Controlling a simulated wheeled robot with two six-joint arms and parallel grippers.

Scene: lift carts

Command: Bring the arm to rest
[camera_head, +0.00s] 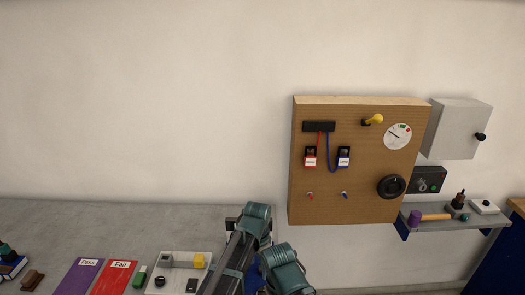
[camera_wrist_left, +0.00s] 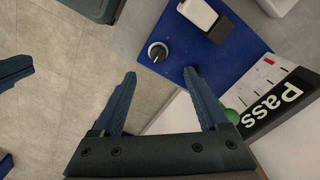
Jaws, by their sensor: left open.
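My left arm (camera_head: 240,262) comes up from the bottom edge of the head view, its teal joints in front of the bench. My left gripper (camera_wrist_left: 160,82) shows in the left wrist view with its two blue fingers spread and nothing between them. Its fingertips are in front of grey floor tiles and the edge of a blue panel (camera_wrist_left: 222,62). At the left edge of the wrist view are cut-off blue finger-like parts; I cannot tell whether they are my right gripper.
A wooden board (camera_head: 350,185) with switches, wires and a dial hangs on the wall. A grey cabinet (camera_head: 458,130) and a shelf (camera_head: 455,224) are right of it. The bench (camera_head: 130,222) holds Pass (camera_head: 75,278) and Fail (camera_head: 113,277) mats. Its back is clear.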

